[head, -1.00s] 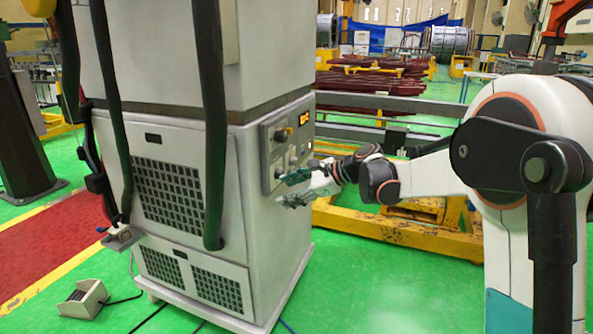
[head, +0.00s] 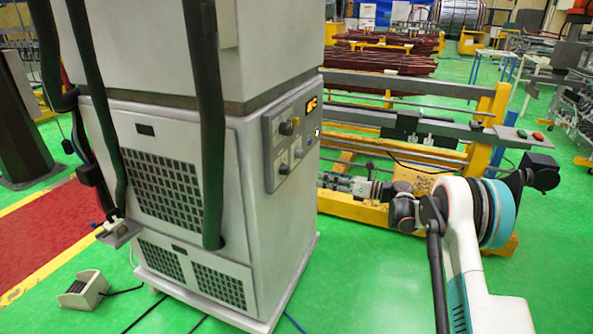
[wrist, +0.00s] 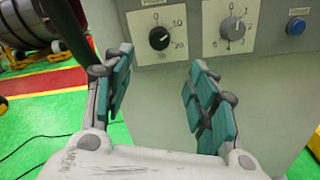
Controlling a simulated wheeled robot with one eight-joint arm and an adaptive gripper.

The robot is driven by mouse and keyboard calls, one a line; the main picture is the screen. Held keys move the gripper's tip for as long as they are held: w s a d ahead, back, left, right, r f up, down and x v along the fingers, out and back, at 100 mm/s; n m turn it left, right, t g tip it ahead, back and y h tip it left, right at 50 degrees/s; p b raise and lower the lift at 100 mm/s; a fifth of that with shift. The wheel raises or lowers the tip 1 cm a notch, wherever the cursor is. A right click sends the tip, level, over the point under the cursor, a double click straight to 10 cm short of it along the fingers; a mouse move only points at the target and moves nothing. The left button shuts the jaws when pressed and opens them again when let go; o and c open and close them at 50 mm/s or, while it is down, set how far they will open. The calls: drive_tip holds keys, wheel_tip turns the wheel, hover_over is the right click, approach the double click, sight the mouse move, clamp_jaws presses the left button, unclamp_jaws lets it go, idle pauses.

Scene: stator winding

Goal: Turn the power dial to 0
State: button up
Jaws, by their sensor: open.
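Two dials show on the cabinet's panel in the wrist view. The left is a black knob (wrist: 159,38) on a white plate marked 0, 10 and 20. The right is a grey knob (wrist: 232,29) on a plate with 0, 4 and other numbers. In the head view my gripper (head: 335,183) is low, right of the panel (head: 270,150).
A blue button (wrist: 296,26) is right of the dials. The grey cabinet (head: 265,240) has thick black hoses (head: 211,130) hanging in front. A yellow frame (head: 360,210) stands behind my arm. A foot pedal (head: 84,290) lies at the lower left; green floor is clear at lower right.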

sight(289, 171)
drive_tip(key=b+x, duration=0.3)
drive_tip(key=x, duration=1)
drive_tip(key=shift+a+b, duration=0.25)
drive_tip(key=shift+b, duration=0.05)
drive_tip(key=c, duration=1)
